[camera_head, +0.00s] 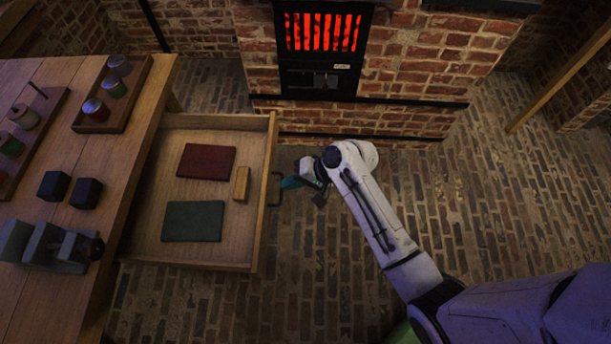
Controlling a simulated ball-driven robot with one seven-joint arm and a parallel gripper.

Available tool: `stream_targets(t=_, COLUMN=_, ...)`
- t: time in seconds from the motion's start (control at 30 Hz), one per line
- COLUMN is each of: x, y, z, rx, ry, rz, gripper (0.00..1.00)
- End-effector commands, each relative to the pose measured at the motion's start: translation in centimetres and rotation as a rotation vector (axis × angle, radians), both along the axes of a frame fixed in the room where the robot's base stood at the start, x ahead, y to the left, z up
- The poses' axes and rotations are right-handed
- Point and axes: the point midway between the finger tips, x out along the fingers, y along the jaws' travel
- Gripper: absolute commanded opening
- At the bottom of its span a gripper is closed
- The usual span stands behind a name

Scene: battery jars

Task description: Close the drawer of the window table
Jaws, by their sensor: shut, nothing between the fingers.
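The window table (130,185) is wooden and fills the left of the view. Its drawer (195,252) is pulled well out to the right. A dark red book-like item (206,161), a dark green one (192,221) and a small wooden block (241,184) lie in it. A dark handle (275,189) sticks out from the drawer front. My gripper (289,184) is shut, its teal tip just right of the drawer front, beside the handle. I cannot tell whether it touches the handle.
On the table are trays of jars (96,108), two dark blocks (86,193) and a grey metal device (50,247). A brick stove (320,50) with a glowing red grate stands behind. Brick floor (510,210) at the right is clear.

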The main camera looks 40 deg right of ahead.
Motion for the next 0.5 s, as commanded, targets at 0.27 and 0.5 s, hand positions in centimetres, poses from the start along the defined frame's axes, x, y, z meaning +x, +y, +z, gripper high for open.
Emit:
stream_targets(t=0.27, x=2.1, y=2.1, z=0.3, rx=0.000, ry=-0.002, rz=0.001, gripper=0.00)
stream_targets(t=0.5, x=2.4, y=2.3, z=0.3, rx=-0.001, ry=-0.002, rz=0.001, gripper=0.00)
